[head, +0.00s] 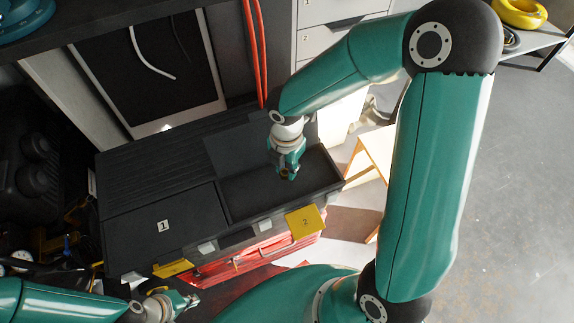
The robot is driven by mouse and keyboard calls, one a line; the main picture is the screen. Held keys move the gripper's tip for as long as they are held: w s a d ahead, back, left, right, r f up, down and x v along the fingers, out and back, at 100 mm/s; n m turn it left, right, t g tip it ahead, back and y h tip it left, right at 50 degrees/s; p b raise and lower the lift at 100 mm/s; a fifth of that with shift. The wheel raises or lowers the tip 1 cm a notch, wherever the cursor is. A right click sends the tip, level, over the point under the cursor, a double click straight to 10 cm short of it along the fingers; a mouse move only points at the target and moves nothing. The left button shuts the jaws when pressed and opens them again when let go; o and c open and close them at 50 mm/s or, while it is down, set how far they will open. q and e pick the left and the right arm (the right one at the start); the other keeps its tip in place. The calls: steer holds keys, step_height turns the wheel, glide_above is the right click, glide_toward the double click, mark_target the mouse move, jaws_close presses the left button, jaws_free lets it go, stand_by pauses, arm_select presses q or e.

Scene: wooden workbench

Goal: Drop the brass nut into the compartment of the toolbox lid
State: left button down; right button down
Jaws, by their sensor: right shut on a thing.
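The black toolbox (150,180) stands in the middle left of the head view. The right part of its lid has an open compartment (245,195) with a dark floor, behind a yellow tab marked 2 (305,222). The left part, marked 1 (162,226), looks covered. My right gripper (289,174) points down over the open compartment and is shut on the small brass nut (290,178), mostly hidden by the fingers. Its height above the compartment floor is hard to tell. My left gripper (190,301) is low at the front left, apart from the toolbox; its fingers are too small to read.
Orange-red cables (254,50) hang behind the toolbox. A dark panel (150,75) leans at the back left. Red drawers or trays (240,265) show below the toolbox front. Dark equipment (35,160) stands at the left edge. Open grey floor (525,200) lies right.

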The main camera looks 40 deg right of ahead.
mark_target(287, 170)
steer(key=c, duration=0.9)
jaws_free()
step_height(287, 170, up, 12)
